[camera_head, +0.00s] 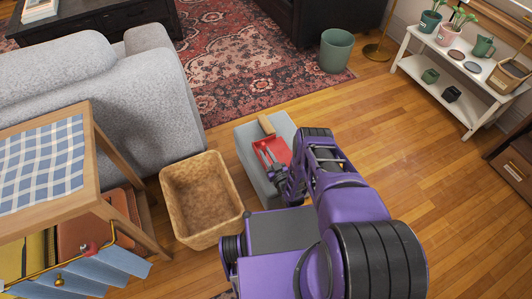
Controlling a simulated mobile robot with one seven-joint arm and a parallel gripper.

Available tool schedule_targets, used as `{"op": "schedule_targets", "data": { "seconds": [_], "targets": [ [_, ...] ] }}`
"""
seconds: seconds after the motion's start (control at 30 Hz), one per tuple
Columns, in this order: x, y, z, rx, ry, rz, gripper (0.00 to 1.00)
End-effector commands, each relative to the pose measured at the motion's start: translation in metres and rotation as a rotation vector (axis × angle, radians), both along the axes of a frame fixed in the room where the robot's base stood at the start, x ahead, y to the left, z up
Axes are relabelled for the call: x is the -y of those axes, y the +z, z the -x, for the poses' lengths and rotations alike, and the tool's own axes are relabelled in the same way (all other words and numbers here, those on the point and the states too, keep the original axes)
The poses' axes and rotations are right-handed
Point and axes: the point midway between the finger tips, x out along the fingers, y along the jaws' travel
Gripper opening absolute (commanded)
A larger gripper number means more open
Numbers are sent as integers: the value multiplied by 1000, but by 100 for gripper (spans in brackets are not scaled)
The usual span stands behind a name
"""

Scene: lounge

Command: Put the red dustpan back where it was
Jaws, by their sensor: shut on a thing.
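The red dustpan (269,147) shows over the top of a grey block-like stand (248,146), with a light wooden handle (266,125) at its far end. My gripper (270,164) reaches down at the dustpan's near side and is shut on it. My purple arm hides part of the dustpan and the stand's right side. I cannot tell whether the dustpan rests on the stand or is held just above it.
An empty woven basket (202,198) stands left of the grey stand. A grey sofa (105,84) and a wooden side table (88,171) are at left. A green bin (336,50) and a white plant shelf (440,89) are at back right. Wooden floor (425,165) is open at right.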

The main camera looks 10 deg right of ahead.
Motion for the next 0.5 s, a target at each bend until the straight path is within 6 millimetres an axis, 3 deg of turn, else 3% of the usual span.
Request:
{"op": "schedule_targets", "data": {
  "seconds": [0.13,0.47,0.5],
  "targets": [
    [0,-13,0,1,0,0,0],
    [0,-13,-1,1,0,0,0],
    [0,-13,-1,1,0,0,29]
  ]
}}
